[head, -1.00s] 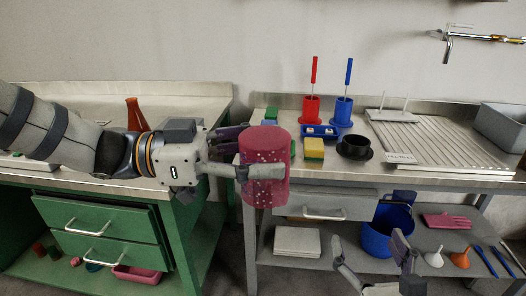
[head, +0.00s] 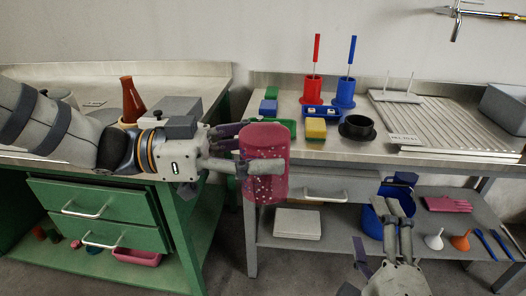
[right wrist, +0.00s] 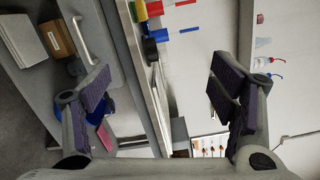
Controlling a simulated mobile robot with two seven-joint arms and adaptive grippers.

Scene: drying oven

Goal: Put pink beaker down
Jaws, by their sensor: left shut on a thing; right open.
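The pink beaker (head: 266,190), speckled with pale spots, is upright in the middle of the head view. My right gripper (head: 382,222) is low in the head view, in front of the lower shelf, open and empty. In the right wrist view its two padded fingers (right wrist: 160,98) are wide apart with nothing between them.
The right worktop (head: 330,152) carries a yellow-topped sponge (head: 316,128), a black dish (head: 357,128), red and blue brush holders (head: 312,92) and a ribbed drainboard (head: 440,122). The green bench (head: 100,192) stands left. A blue bucket (head: 371,222) sits on the lower shelf.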

